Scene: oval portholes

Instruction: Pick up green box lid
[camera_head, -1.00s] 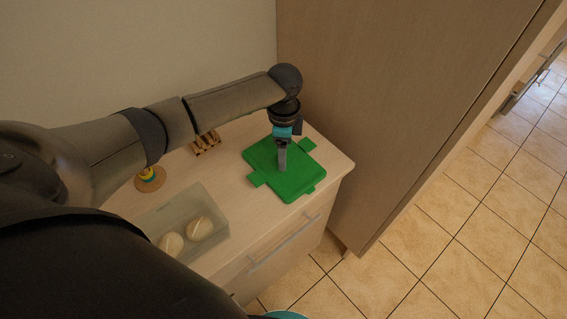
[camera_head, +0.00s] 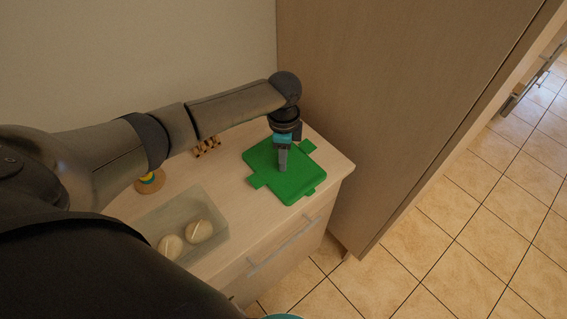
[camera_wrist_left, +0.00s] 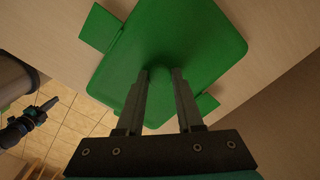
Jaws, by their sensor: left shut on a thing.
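The green box lid (camera_head: 299,189) is a flat square with tabs sticking out from its sides. It is at the right end of the cabinet top, and what lies under it is hidden. My left gripper (camera_head: 283,168) points down at its middle. In the left wrist view the lid (camera_wrist_left: 205,40) fills the upper middle, and the left gripper (camera_wrist_left: 161,73) is shut on a small green knob at its centre. My right gripper (camera_wrist_left: 38,114) appears to show small at the left edge of that view, too small to judge its jaws.
A see-through container (camera_head: 218,238) with two pale round things (camera_head: 199,231) stands at the front left. A small wooden rack (camera_head: 207,148) and a round piece with yellow (camera_head: 150,180) are behind. A tall wooden panel (camera_head: 375,90) rises close to the right.

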